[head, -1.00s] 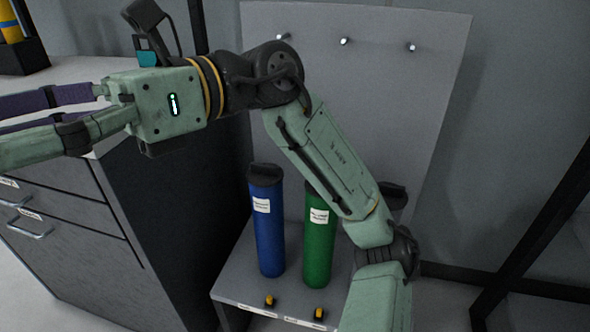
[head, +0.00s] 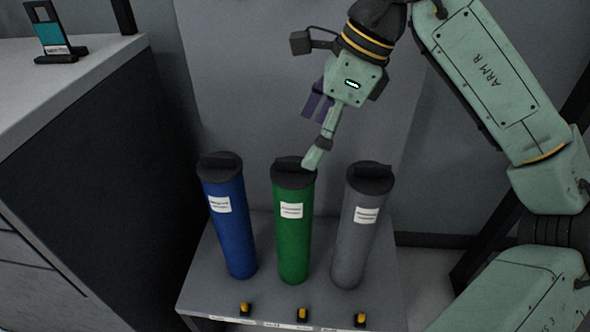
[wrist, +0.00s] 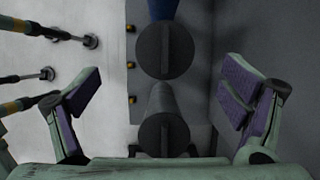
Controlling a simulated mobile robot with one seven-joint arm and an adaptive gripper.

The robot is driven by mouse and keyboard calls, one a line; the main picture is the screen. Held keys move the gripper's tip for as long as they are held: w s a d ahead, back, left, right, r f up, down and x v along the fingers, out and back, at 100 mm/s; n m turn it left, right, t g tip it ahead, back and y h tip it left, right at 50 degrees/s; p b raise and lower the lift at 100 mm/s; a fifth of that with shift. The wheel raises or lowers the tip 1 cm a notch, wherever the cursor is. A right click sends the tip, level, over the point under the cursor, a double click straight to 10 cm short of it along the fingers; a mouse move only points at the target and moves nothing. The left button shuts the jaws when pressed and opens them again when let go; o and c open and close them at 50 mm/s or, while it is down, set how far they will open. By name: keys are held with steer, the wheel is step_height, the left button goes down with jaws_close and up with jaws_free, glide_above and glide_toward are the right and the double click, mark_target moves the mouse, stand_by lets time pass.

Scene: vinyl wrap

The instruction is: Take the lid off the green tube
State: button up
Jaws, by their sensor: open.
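The green tube (head: 293,235) stands upright in the middle of three tubes on a small grey bench. Its dark lid (head: 293,168) is on top, with a raised bar across it. The lid (wrist: 165,50) also shows in the wrist view, seen from above, and hides the green body there. My gripper (head: 309,136) is open and empty, above and slightly right of this lid in the head view. One finger's tip overlaps the lid's right edge; contact cannot be told. In the wrist view, the spread fingers of my gripper (wrist: 165,78) stand either side of the tube row.
A blue tube (head: 231,225) stands left and a grey tube (head: 360,235) right, both lidded. Small yellow-and-black pieces (head: 302,314) line the front edge of the bench (head: 205,270). A wall panel (head: 250,70) rises behind. A cabinet (head: 90,165) stands left.

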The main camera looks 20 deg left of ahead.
mark_target(299, 160)
steer(key=x, duration=0.6)
steer(key=shift+w+a+f, duration=0.2)
steer(key=shift+w+f, duration=0.1)
steer(key=c, duration=1.1)
steer(key=shift+r, duration=0.1)
